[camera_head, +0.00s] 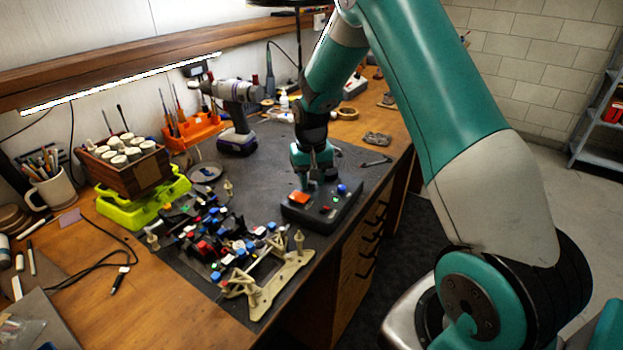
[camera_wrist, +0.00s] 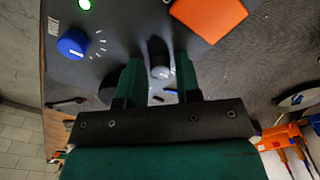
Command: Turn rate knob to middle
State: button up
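A black control box (camera_head: 318,214) lies on the dark mat near the bench's front edge. A blue knob (camera_wrist: 72,44) with white tick marks around it sits on the box; it also shows in the head view (camera_head: 342,188). I cannot read which knob is labelled rate. My gripper (camera_wrist: 158,78) is over the box, its two green fingers apart on either side of a grey rounded post or lever (camera_wrist: 160,71). I cannot tell whether the fingers touch it. The blue knob is outside the fingers. In the head view my gripper (camera_head: 311,184) points down over the box's back side.
The box also carries an orange square (camera_wrist: 208,16) and a green light (camera_wrist: 84,4). A beige chassis frame (camera_head: 262,290) and small coloured parts (camera_head: 215,235) lie left of the box. A purple-grey drill (camera_head: 237,125) stands behind. The bench's front edge is close on the right.

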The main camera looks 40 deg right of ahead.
aim_at(312, 182)
jog(key=shift+r, duration=0.1)
notch_tip(312, 182, up, 17)
jog(key=b, duration=0.2)
dwell(0.4)
jog(key=shift+r, duration=0.1)
